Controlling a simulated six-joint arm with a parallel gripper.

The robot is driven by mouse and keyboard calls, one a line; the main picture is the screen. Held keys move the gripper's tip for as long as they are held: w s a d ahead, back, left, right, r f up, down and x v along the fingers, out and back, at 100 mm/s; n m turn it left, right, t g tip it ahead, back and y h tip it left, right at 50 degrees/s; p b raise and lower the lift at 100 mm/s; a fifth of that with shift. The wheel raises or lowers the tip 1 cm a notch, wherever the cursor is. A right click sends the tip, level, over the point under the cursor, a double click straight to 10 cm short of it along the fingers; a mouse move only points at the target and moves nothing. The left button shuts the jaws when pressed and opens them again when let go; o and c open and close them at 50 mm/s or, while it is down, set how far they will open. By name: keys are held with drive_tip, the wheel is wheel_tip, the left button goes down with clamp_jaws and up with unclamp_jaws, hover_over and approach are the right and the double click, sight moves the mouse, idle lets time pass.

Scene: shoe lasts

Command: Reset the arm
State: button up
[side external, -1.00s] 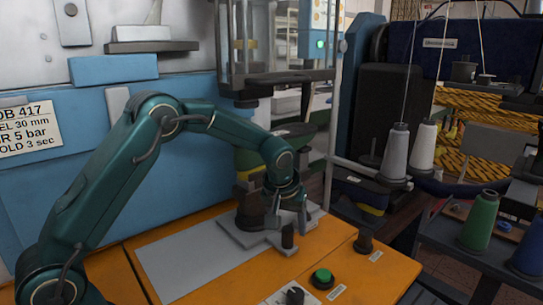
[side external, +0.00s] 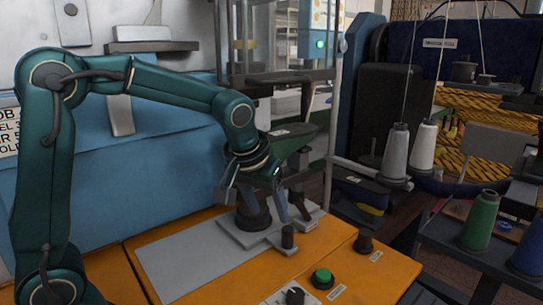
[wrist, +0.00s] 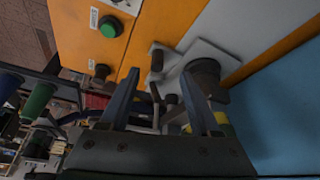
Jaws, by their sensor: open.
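My gripper (side external: 256,197) hangs over the grey fixture plate (side external: 232,232), fingers pointing down and spread apart. In the wrist view its two blue-grey fingers (wrist: 160,76) stand wide with nothing held between them. A dark green shape, which looks like a shoe last (side external: 298,140), shows behind my gripper in the side view; my wrist hides part of it. The dark round base (side external: 254,219) of the fixture is below my gripper, and a short dark post (side external: 288,237) stands beside it.
The orange bench has a green button (side external: 322,278), a dark knob (side external: 295,297) and a dark peg (side external: 364,243). A blue machine front (side external: 150,190) stands behind my arm. Thread cones (side external: 396,155) stand at the right. The grey sheet (side external: 185,262) at left is clear.

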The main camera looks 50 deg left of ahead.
drive_tip(key=s+d+m, duration=0.1)
drive_tip(key=s+m, duration=0.1)
drive_tip(key=s, duration=0.6)
drive_tip(key=s+d+r+m+t+h, duration=0.1)
drive_tip(key=s+d+m, duration=0.1)
drive_tip(key=s, duration=0.7)
drive_tip(key=shift+d+h, duration=0.25)
drive_tip(key=shift+h, duration=0.05)
drive_tip(key=shift+r, duration=0.15)
